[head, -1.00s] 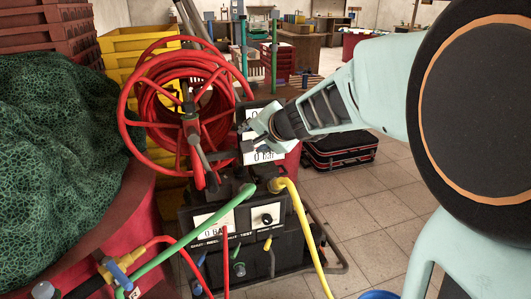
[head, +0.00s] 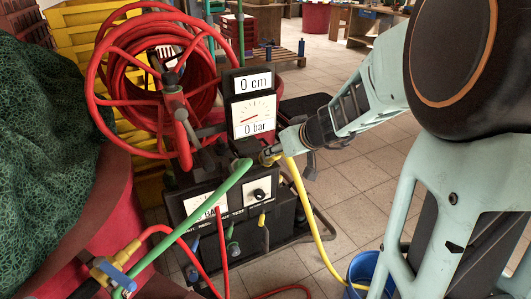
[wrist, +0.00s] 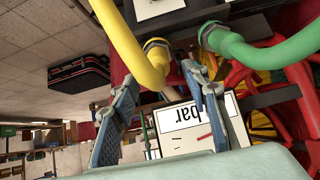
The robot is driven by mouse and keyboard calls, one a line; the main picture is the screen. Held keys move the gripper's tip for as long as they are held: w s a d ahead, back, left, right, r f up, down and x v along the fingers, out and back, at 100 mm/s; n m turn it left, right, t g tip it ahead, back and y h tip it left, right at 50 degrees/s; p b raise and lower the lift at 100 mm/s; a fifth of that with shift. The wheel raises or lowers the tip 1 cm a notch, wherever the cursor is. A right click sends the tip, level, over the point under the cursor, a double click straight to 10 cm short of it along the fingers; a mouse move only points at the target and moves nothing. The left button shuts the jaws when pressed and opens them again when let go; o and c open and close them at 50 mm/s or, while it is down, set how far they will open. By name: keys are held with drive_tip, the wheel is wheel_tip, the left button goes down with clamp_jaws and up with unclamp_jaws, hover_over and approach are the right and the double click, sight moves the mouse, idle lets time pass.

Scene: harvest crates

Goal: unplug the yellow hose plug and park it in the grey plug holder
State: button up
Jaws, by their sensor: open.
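I cannot make out the grey plug holder.
A green hose (head: 205,208) is plugged in close beside the yellow one. A gauge panel (head: 252,116) reading 0 bar and a red hose reel (head: 105,85) stand behind.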

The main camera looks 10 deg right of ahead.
sight(271, 162)
drive_tip(key=shift+s+d+f+n, duration=0.1)
drive_tip(key=shift+d+f+n, duration=0.05)
drive_tip(key=shift+f+n, duration=0.15)
drive_tip(key=shift+f, duration=0.1)
drive_tip(key=b+x, duration=0.3)
drive_tip(key=x, duration=0.4)
drive_tip(key=shift+f, duration=0.25)
drive_tip(key=shift+w+a+f+b, duration=0.25)
drive_tip(key=shift+w+f+b, duration=0.2)
drive_tip(key=shift+w, duration=0.25)
drive_tip(key=shift+b, duration=0.7)
idle(0.5)
drive_tip(key=shift+r, duration=0.1)
clamp_jaws()
drive_tip(key=shift+o, duration=2.2)
unclamp_jaws()
